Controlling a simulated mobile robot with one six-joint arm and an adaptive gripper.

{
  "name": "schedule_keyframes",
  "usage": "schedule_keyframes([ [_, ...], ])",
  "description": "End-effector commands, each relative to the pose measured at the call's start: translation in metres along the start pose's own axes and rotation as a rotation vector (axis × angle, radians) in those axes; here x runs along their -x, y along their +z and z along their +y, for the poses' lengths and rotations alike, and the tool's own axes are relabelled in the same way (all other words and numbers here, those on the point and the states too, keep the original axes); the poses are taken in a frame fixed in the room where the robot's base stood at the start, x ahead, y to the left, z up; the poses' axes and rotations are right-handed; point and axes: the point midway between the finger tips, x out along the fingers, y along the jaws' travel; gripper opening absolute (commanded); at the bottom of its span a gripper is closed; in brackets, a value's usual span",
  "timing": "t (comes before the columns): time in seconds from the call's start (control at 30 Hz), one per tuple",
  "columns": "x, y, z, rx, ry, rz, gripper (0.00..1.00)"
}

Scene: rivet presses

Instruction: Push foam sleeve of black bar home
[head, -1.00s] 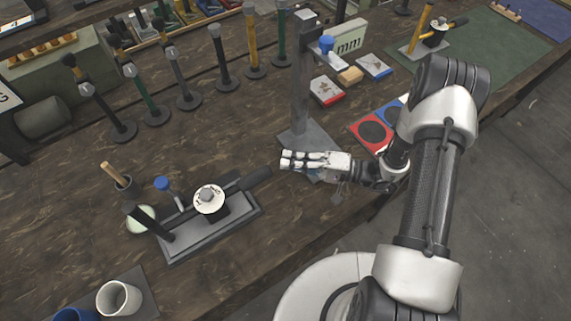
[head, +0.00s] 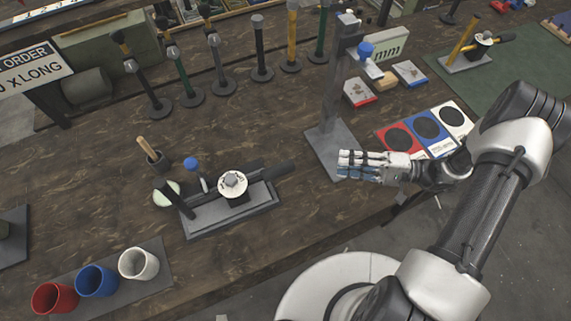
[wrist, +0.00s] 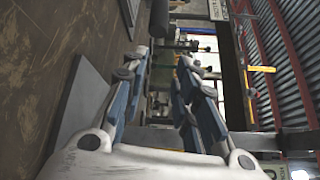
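A small press stands on a grey base (head: 235,215), with a white round dial (head: 232,184) on top. A lever with a thick dark sleeve (head: 283,170) points right towards my gripper (head: 341,164). I cannot tell how far on the sleeve sits. My gripper is right of the sleeve's end, apart from it, in front of the tall grey stand. In the wrist view my gripper (wrist: 162,56) has its fingers spread with nothing between them. A dark cylinder end (wrist: 159,18) shows beyond, probably the sleeve.
The tall grey stand (head: 345,95) has a base plate (head: 327,138) close beside my gripper. Red, blue and white cups (head: 138,263) stand at front left. Several upright bars (head: 262,50) line the back. Red, blue and white cards (head: 425,125) lie behind my arm.

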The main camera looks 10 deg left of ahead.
Motion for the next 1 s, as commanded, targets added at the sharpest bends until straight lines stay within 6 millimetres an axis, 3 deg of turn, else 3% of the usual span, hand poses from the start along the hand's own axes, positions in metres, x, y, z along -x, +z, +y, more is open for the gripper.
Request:
schedule_keyframes([
  [0.03, -0.006, 0.001, -0.012, -0.055, 0.046, -0.053, 0.33],
  [0.2, -0.019, 0.003, -0.025, -0.251, 0.191, -0.168, 0.45],
  [0.3, -0.023, 0.003, -0.026, -0.312, 0.240, -0.191, 0.50],
  [0.47, -0.035, 0.005, -0.023, -0.334, 0.253, -0.198, 0.50],
  [1.0, -0.141, 0.032, 0.002, -0.333, 0.253, -0.199, 0.50],
])
